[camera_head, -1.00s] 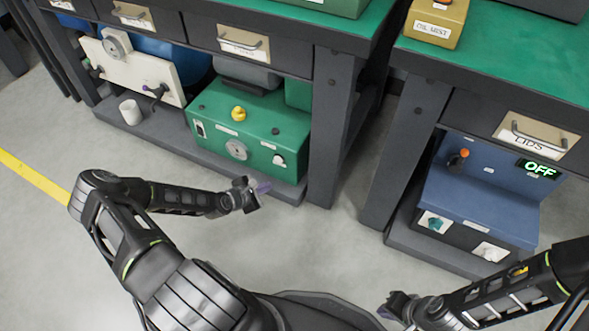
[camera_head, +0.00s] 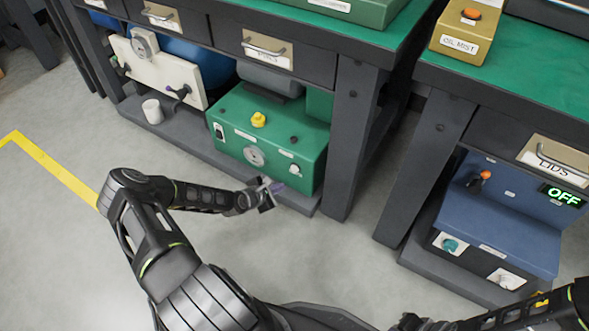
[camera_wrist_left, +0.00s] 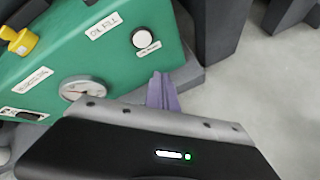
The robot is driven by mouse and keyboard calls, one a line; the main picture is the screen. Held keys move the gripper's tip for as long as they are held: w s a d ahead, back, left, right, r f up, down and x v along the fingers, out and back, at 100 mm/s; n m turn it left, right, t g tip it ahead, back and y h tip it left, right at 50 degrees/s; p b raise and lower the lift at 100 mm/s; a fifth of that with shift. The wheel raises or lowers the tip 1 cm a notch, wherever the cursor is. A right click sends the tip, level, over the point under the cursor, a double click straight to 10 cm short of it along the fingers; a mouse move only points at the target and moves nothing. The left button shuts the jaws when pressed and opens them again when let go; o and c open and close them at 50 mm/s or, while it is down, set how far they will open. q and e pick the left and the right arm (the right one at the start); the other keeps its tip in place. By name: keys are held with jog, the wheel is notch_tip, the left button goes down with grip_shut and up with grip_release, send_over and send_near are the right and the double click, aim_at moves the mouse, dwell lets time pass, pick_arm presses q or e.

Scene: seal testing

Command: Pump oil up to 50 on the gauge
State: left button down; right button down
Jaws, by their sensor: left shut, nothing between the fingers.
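The green oil unit (camera_head: 275,128) stands on the low shelf under the bench. Its round gauge (camera_head: 254,156) is on the front face; the gauge also shows in the left wrist view (camera_wrist_left: 82,88), its reading too small to tell. A white round button (camera_head: 293,168) is right of the gauge; it shows in the wrist view (camera_wrist_left: 140,37) near an "OIL FILL" label (camera_wrist_left: 104,27). A yellow knob (camera_head: 258,119) is on top. My left gripper (camera_head: 276,188) is shut and empty, in front of the unit, below the button. My right gripper (camera_head: 408,323) is partly cut off at the bottom edge.
A bench leg (camera_head: 352,140) stands right of the green unit. A white panel (camera_head: 155,70) and a white cup (camera_head: 152,111) are to the left. A blue machine (camera_head: 490,215) with an "OFF" display (camera_head: 563,195) is at the right. The floor in front is clear.

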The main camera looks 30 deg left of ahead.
aim_at(296, 172)
pick_arm(q)
jog(key=shift+w+b, duration=0.95)
jog(key=shift+w, duration=1.95)
jog(key=shift+w+b, duration=0.4)
jog(key=shift+w+b, duration=0.3)
jog(key=shift+w, duration=0.05)
jog(key=shift+s, duration=0.1)
dwell(0.5)
jog(key=shift+s, duration=0.7)
